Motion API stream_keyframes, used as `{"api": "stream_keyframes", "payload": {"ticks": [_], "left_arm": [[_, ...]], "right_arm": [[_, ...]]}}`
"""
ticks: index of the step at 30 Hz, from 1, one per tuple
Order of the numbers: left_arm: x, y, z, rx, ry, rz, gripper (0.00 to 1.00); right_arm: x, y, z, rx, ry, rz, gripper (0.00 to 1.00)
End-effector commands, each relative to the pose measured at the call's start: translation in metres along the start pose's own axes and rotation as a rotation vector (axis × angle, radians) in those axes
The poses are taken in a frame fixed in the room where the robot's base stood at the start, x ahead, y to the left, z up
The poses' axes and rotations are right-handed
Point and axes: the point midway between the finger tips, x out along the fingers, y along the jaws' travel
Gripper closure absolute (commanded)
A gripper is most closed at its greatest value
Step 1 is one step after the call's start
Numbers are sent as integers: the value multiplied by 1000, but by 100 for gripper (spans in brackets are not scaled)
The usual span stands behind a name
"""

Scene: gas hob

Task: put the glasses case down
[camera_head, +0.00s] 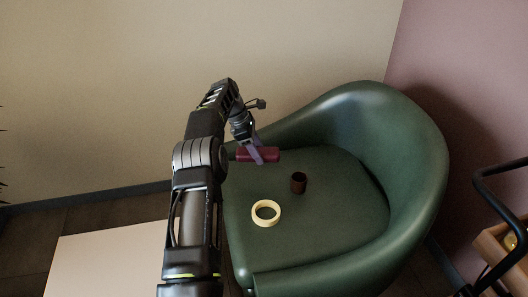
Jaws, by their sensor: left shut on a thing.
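The glasses case (268,155) is a dark red, elongated block. My left gripper (257,153) is shut on it, with a finger across its middle. The case is over the back left part of the green armchair's seat (335,225); I cannot tell whether it touches the seat. My left arm covers the armchair's left side. My right gripper is not in view.
A pale yellow ring (257,217) lies on the seat near its front left. A small dark brown cup (298,183) stands behind it to the right. The seat's right part is clear. A black-framed cart (497,245) stands at the far right.

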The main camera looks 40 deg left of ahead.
Motion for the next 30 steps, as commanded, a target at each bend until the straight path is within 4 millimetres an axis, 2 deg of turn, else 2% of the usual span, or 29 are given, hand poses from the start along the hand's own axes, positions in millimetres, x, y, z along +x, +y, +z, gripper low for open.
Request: {"api": "stream_keyframes", "payload": {"ticks": [5,8,11,14,17,21,24,27,30], "left_arm": [[0,-6,11,35,-1,-15,90],[0,-17,30,98,0,-42,90],[1,-37,58,199,1,-86,90],[1,-67,92,339,1,-145,90],[-1,-106,128,506,2,-213,90],[-6,-170,168,756,1,-314,90],[-10,-214,186,922,1,-380,90],[-14,-251,196,1057,1,-435,90],[-17,-277,200,1149,0,-473,90]], "right_arm": [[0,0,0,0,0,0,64],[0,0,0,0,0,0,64],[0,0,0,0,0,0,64],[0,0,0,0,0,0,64],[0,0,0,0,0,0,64],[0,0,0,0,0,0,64],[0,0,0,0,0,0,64],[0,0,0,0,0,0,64],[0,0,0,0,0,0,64]]}}
